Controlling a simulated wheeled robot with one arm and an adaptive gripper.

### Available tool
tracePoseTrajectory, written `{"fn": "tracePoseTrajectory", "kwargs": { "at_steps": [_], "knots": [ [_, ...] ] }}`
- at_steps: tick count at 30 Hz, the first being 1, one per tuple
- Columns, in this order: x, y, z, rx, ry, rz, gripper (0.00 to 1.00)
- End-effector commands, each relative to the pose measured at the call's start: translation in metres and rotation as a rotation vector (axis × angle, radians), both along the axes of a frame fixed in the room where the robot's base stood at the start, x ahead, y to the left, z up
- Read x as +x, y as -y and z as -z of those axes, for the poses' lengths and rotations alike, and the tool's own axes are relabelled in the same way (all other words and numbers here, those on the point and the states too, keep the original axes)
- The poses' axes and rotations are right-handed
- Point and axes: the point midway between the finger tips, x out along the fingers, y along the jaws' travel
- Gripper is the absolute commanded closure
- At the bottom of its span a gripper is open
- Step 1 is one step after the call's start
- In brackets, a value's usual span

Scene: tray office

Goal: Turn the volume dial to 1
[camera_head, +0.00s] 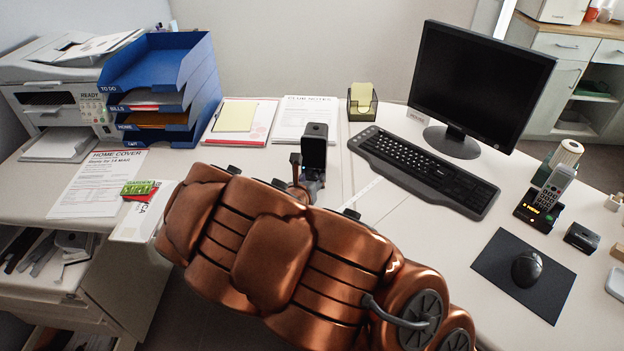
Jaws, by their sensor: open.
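I cannot make out a volume dial anywhere in the head camera view. My copper arm reaches across the front of the desk from the lower right. My gripper (312,182), a small dark shape, shows beyond the arm over the middle of the desk, below the papers. It is open, with nothing seen in it. Its fingertips are small and partly hidden. The arm covers part of the desk's front and whatever lies behind it.
A blue letter tray (205,97) and a printer (50,85) stand at left. A keyboard (425,172), monitor (480,75), cordless phone (552,188), mouse pad (500,265) and small black box (582,237) are at right. A note holder (362,108) stands at the back.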

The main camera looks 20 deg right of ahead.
Motion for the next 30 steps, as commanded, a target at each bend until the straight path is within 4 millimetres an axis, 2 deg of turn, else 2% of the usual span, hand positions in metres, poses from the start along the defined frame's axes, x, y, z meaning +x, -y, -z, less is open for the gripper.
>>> {"fn": "tracePoseTrajectory", "kwargs": {
  "at_steps": [12,25,30],
  "knots": [
    [0.0035,0.0023,0.0013,0.0,0.001,0.0,0.55],
    [0.0034,0.0023,0.0012,0.0,0.001,0.0,0.99],
    [0.0034,0.0023,0.0012,0.0,0.001,0.0,1.0]
  ]
}}
